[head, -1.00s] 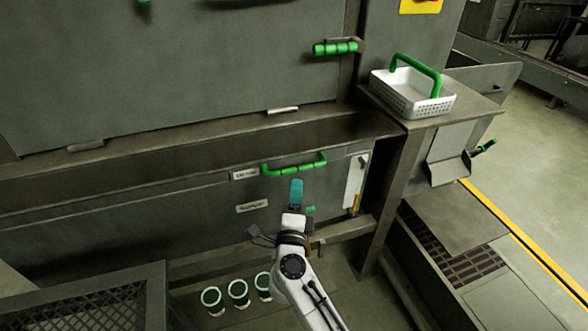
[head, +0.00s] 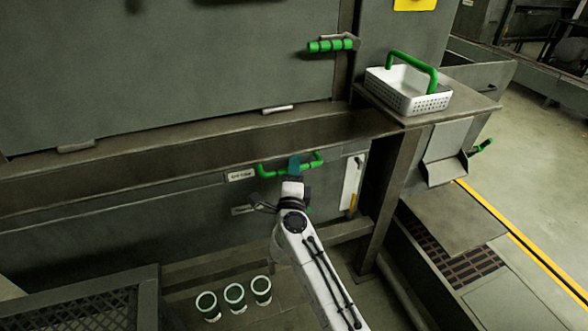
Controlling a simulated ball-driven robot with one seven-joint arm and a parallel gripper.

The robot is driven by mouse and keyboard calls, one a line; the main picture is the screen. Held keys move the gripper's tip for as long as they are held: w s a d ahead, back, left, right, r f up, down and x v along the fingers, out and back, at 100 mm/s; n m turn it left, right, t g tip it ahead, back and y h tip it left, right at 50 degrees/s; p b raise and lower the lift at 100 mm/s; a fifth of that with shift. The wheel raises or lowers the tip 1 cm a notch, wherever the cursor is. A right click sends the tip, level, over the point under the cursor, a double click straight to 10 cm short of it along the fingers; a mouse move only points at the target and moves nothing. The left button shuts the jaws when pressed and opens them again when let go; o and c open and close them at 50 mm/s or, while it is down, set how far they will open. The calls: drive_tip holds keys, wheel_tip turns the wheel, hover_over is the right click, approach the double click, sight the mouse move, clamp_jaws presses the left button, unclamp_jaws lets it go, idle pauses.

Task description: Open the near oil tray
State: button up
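The near oil tray (head: 120,232) is a wide grey drawer front low on the machine, with a small white label (head: 240,175) near its right end. Its green bar handle (head: 270,173) runs sideways beside the label. The tray front looks flush with the frame. My gripper (head: 294,166) is at the right half of the handle, its teal fingertip overlapping the bar in the picture. Whether the fingers touch or enclose the bar, and how far apart they are, cannot be seen from here.
A white perforated basket (head: 408,102) with a green handle stands on a ledge at upper right. Another green handle (head: 330,45) is on the panel above. Several white-and-green cups (head: 234,297) stand on the floor below. A mesh-topped box (head: 80,300) is at lower left.

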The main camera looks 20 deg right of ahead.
clamp_jaws()
drive_tip(key=shift+s, duration=0.1)
idle(0.3)
drive_tip(key=s+p, duration=1.2)
drive_tip(key=s, duration=2)
drive_tip(key=shift+s, duration=0.2)
drive_tip(key=shift+o, duration=0.9)
unclamp_jaws()
